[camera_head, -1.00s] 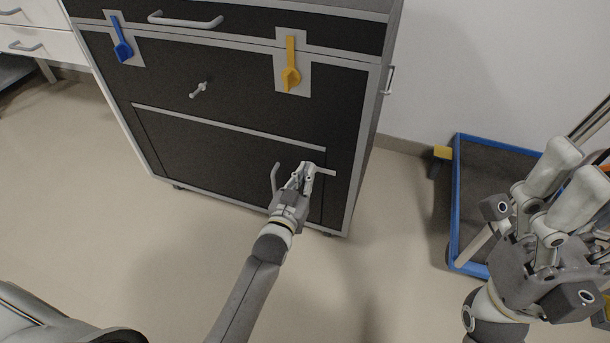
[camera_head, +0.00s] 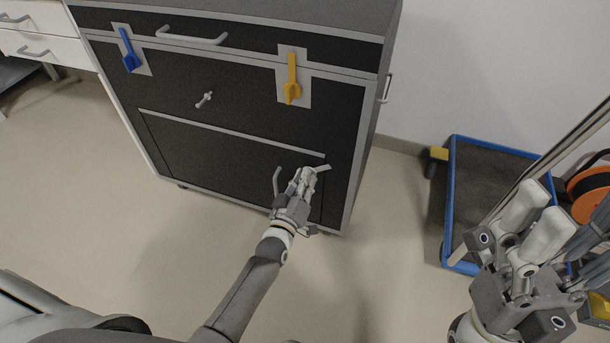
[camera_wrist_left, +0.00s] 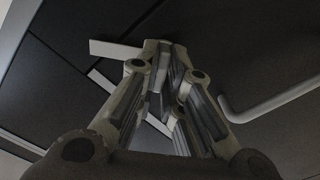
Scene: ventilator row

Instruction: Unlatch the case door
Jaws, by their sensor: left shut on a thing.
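The dark case (camera_head: 185,115) with grey trim has a lower door panel (camera_head: 205,158). A light grey latch lever (camera_head: 323,168) sits at the door's upper right, its visible end tilted up to the right. My left gripper (camera_head: 307,176) is shut on the latch lever; its fingers hide part of it. In the left wrist view the pale lever (camera_wrist_left: 112,49) passes between the fingers (camera_wrist_left: 160,75). A grey bar handle (camera_head: 276,182) is just left of the gripper and also shows in the wrist view (camera_wrist_left: 275,102). My right gripper (camera_head: 532,222) is open and empty, away from the case.
A blue lever (camera_head: 130,55), a yellow lever (camera_head: 291,85) and a small grey knob (camera_head: 204,99) are on the case front above. A drawer handle (camera_head: 192,37) is higher up. A blue-edged cart (camera_head: 449,190) stands at right. The floor before the case is clear.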

